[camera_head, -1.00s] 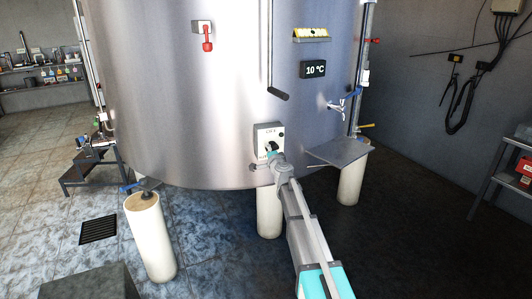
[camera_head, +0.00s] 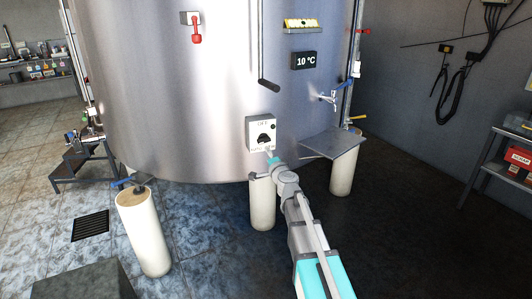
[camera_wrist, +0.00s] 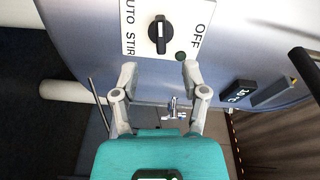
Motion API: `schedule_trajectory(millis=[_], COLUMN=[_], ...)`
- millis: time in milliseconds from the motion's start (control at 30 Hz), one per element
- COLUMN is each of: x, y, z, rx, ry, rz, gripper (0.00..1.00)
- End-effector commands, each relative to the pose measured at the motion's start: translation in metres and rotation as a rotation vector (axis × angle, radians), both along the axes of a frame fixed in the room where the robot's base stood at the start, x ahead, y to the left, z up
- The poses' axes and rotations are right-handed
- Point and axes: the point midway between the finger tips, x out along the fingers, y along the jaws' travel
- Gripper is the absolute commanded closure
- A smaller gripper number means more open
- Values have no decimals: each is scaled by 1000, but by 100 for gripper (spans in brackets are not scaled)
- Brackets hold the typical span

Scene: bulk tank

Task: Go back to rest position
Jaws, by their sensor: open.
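My gripper (camera_wrist: 158,77) is open and empty in the wrist view, its two fingers spread just short of a white switch box (camera_wrist: 190,18) on the steel tank. The box has a black rotary knob (camera_wrist: 160,34) and the words "AUTO STIR" and "OFF". In the head view the switch box (camera_head: 262,134) sits low on the tank front (camera_head: 180,110), its knob clear of my gripper. My gripper (camera_head: 270,158) is just below the knob there, its fingers too small to make out.
A small grey shelf (camera_head: 333,143) and a tap (camera_head: 333,97) are right of the box. A black handle (camera_head: 268,86) hangs above it. Cream tank legs (camera_head: 145,230) stand on the tiled floor. Red-handled valve (camera_head: 196,30) is higher up. A rack (camera_head: 510,150) stands far right.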

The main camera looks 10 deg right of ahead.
Motion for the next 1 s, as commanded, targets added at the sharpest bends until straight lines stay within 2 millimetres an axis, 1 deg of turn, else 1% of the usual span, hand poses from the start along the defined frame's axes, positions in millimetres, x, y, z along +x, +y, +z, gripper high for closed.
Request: schedule_trajectory(millis=[33,133,533,667,767,867,1000], x=[-5,-9,-9,-12,-18,-28,-49], y=[-1,-1,-2,2,10,23,47], z=[0,0,0,-1,-3,-7,-21], rx=[0,0,0,-16,-52,-114,-238], ry=[0,0,0,2,6,17,55], rz=[0,0,0,16,53,118,245], gripper=[43,43,43,43,43,43,43])
